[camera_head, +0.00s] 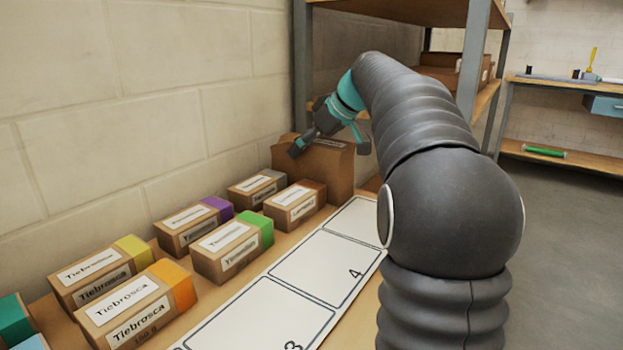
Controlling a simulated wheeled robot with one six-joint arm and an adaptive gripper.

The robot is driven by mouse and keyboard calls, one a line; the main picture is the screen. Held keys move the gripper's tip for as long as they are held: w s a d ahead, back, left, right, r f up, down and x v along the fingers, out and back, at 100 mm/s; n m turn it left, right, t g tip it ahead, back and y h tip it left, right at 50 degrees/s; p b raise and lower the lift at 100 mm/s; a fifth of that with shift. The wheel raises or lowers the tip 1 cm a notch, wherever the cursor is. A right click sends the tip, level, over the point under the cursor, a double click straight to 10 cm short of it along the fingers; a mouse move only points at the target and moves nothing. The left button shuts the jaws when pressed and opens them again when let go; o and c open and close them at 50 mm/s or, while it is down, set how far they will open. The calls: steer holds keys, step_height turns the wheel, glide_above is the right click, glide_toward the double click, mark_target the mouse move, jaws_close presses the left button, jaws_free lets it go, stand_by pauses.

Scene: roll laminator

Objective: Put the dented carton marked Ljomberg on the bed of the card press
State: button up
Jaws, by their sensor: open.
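My gripper (330,145), teal and dark grey, is open above a larger brown carton (328,178) at the far end of the counter. Its fingers straddle the top of this carton; I cannot tell whether they touch it. A pale label shows on the carton's top, too small to read. A smaller carton with a brown end (296,207) stands just in front of it, its label also too blurred to read. I cannot make out the word Ljomberg anywhere. No card press can be made out for certain.
Nearer cartons stand in two rows along the wall, including an orange-ended Tiebrosca carton (136,305) and a green-ended one (232,246). A white numbered mat (310,270) lies bare beside them. A shelf rack (302,70) stands behind, and a bench (570,85) at the far right.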

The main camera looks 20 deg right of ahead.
steer(key=shift+w+a+f, duration=0.15)
steer(key=shift+w+f, duration=0.1)
steer(key=shift+f, duration=0.1)
steer(key=c, duration=1.5)
steer(key=shift+r, duration=0.1)
steer(key=s+d+r+p, duration=0.1)
steer(key=s+d+r, duration=0.5)
steer(key=d+r, duration=0.4)
steer(key=shift+r, duration=0.4)
